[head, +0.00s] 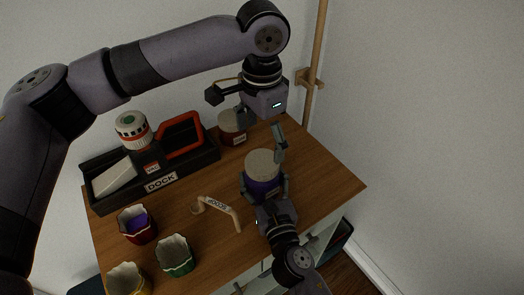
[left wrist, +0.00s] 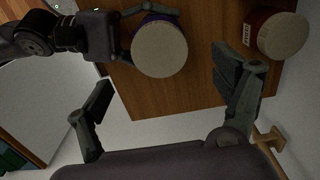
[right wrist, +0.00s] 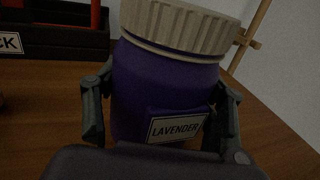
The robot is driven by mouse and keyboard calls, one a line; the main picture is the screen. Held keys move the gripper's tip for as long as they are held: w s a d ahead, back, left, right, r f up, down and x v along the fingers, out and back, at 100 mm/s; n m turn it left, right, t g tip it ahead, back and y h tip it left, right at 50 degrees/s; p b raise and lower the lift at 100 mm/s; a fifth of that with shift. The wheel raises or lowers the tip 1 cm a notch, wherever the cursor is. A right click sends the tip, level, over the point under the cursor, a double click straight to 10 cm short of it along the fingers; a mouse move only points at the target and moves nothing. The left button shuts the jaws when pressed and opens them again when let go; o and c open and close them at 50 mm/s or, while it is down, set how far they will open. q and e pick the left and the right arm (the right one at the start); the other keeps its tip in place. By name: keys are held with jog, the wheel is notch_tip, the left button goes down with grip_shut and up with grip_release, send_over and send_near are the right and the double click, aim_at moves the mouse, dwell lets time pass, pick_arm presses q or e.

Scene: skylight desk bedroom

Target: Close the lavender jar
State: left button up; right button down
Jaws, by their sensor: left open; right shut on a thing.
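The lavender jar (head: 263,187) is purple, with a beige ribbed lid (head: 263,164) on its mouth. It stands upright on the desk. The right wrist view shows the jar (right wrist: 160,85), its LAVENDER label (right wrist: 175,128) and the lid (right wrist: 185,22), with a pale rim below the lid. I cannot tell how tightly the lid sits. My right gripper (head: 265,190) is shut on the jar body, one finger on each side. My left gripper (head: 262,128) is open and empty above and behind the jar. In the left wrist view the lid (left wrist: 160,48) shows beyond its spread fingers.
A second, reddish jar (head: 232,128) with a beige lid stands behind. A black DOCK tray (head: 185,168) holds a white-and-green container (head: 132,130) and a red frame (head: 181,135). A beige bent handle (head: 220,210) and red, green and yellow cups (head: 175,257) are at the left.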

pick_arm(q)
notch_tip(320, 180, up, 5)
jog(key=shift+r, duration=0.2)
pick_arm(e)
jog(key=shift+c, duration=1.4)
grip_release()
jog(key=v, duration=1)
jog(key=shift+s, duration=0.35)
jog(key=shift+s+d, duration=0.25)
jog(key=shift+s, duration=0.4)
